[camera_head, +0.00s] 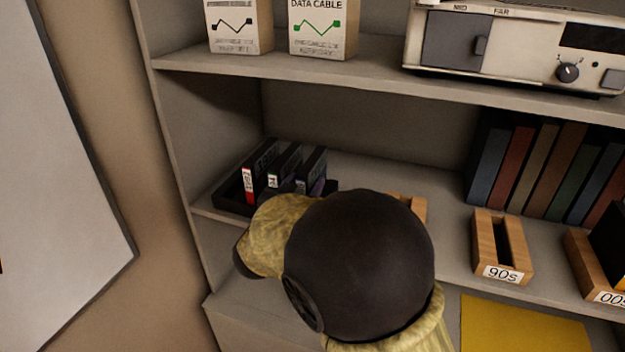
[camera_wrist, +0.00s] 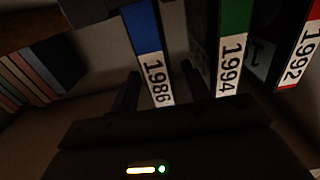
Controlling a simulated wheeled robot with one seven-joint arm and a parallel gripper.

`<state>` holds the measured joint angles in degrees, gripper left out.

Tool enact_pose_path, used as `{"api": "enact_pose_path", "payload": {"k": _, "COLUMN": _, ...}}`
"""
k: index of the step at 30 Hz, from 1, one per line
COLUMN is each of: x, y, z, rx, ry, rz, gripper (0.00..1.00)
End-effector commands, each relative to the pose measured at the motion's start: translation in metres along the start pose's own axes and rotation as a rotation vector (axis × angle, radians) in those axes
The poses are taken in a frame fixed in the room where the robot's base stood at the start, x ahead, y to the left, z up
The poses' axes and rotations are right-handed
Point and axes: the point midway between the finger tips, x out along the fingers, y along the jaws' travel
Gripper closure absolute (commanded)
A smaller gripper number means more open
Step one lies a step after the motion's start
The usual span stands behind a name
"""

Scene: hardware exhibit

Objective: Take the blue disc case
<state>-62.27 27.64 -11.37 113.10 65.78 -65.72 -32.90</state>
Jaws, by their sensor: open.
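In the head view the cases stand in a black holder (camera_head: 232,197) on the middle shelf.
The green case is close to one finger. Wooden holders, one marked 90s (camera_head: 488,240), stand to the right on the same shelf, with a row of books (camera_head: 545,165) behind. The shelf above (camera_head: 330,68) overhangs the cases. The shelf's left side wall is close to the holder.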

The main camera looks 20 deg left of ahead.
Motion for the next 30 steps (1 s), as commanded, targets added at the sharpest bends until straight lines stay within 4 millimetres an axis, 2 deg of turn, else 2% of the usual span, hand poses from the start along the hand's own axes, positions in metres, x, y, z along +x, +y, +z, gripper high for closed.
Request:
{"api": "enact_pose_path", "payload": {"k": 3, "x": 0.016, "y": -0.001, "z": -0.008, "rx": -0.002, "ry": 0.001, "rz": 0.002, "gripper": 0.53}}
{"api": "enact_pose_path", "payload": {"k": 8, "x": 0.034, "y": -0.001, "z": -0.005, "rx": 0.0, "ry": 0.001, "rz": 0.001, "gripper": 0.53}}
{"api": "enact_pose_path", "payload": {"k": 24, "x": 0.035, "y": -0.001, "z": -0.003, "rx": 0.0, "ry": 0.001, "rz": 0.001, "gripper": 0.53}}
{"api": "enact_pose_path", "payload": {"k": 25, "x": 0.035, "y": -0.001, "z": -0.003, "rx": 0.0, "ry": 0.001, "rz": 0.001, "gripper": 0.55}}
{"api": "enact_pose_path", "payload": {"k": 30, "x": 0.035, "y": -0.001, "z": -0.003, "rx": 0.0, "ry": 0.001, "rz": 0.001, "gripper": 0.88}}
